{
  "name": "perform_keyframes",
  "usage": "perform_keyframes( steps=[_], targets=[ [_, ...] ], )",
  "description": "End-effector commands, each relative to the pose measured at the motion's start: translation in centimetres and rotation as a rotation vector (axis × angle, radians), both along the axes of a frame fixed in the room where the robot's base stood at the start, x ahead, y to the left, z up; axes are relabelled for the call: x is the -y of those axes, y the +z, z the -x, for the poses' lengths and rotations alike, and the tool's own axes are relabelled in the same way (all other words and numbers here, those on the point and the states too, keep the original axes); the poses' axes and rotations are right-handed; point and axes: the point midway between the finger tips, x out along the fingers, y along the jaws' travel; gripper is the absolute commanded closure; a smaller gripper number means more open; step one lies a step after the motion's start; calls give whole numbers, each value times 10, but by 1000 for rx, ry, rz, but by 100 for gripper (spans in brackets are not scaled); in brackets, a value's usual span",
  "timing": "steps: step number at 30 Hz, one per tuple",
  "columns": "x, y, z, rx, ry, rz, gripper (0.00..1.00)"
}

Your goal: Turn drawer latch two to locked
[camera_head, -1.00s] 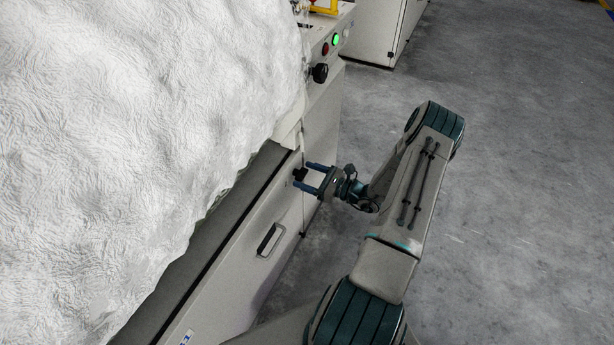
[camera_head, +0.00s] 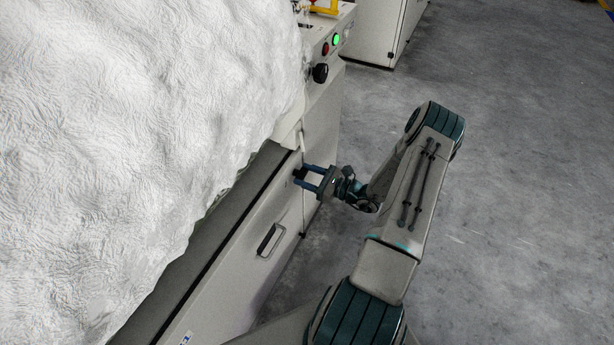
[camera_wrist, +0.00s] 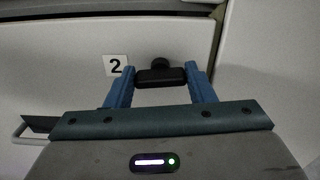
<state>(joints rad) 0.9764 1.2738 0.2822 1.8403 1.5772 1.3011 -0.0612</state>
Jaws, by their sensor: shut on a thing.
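Drawer latch two (camera_wrist: 161,75) is a black knob with a wide black bar, beside a white label (camera_wrist: 116,65) marked "2" in the wrist view. My gripper (camera_wrist: 160,78) is shut on the latch, with one blue finger at each end of the bar. The bar lies about level across the wrist picture. In the head view the latch (camera_head: 299,174) is a small dark shape between the fingertips of my gripper (camera_head: 304,176), largely hidden. It sits on the pale drawer front (camera_head: 235,275).
A recessed drawer handle (camera_head: 271,240) lies below and left of the latch; it also shows in the wrist view (camera_wrist: 30,132). A white fibre mass (camera_head: 140,120) bulges above. A black knob (camera_head: 320,73) and a lit green button (camera_head: 336,40) are farther up. The floor to the right is clear.

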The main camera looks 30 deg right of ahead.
Motion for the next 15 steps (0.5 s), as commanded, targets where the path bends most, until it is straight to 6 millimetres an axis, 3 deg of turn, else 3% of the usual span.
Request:
perform_keyframes(
  steps=[15],
  targets=[
    [-1, -3, 2, 275, 0, 354, 74]
  ],
)
